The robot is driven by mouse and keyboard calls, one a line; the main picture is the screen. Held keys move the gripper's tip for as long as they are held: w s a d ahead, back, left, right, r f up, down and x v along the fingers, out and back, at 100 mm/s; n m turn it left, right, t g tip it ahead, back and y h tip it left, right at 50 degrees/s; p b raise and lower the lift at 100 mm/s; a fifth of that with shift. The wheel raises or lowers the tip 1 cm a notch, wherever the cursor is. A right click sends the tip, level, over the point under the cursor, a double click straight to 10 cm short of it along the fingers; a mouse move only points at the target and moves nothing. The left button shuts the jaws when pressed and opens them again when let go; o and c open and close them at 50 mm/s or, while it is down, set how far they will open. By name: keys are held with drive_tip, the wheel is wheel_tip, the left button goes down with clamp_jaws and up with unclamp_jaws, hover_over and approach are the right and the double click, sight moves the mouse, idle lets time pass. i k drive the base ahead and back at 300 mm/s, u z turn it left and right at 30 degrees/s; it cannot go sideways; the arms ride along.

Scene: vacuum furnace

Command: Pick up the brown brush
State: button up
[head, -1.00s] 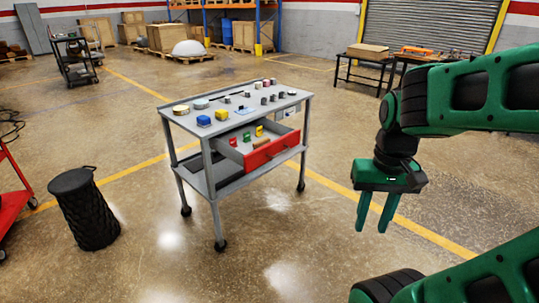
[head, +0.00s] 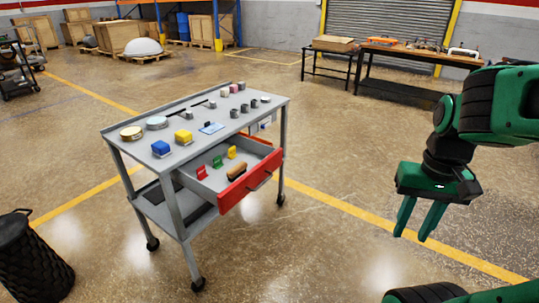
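The brown brush (head: 237,171) lies in the open drawer (head: 262,178) of the grey cart (head: 146,119), near the drawer's red front. Beside it in the drawer stand a red item (head: 202,172), a green item (head: 217,161) and a yellow item (head: 232,152). My gripper (head: 415,220) hangs pointing down over the floor, well to the right of the cart and apart from it. Its two fingers are spread with nothing between them. The whole brush top is visible.
On the cart top are a blue block (head: 161,149), a yellow block (head: 183,137), round tins and several small dark pieces. A black woven bin (head: 32,258) stands at the lower left. A black workbench (head: 415,58) is at the back right. Floor between cart and gripper is clear.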

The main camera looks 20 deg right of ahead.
sight(239, 170)
drive_tip(key=z, duration=0.35)
drive_tip(key=i, duration=1.5)
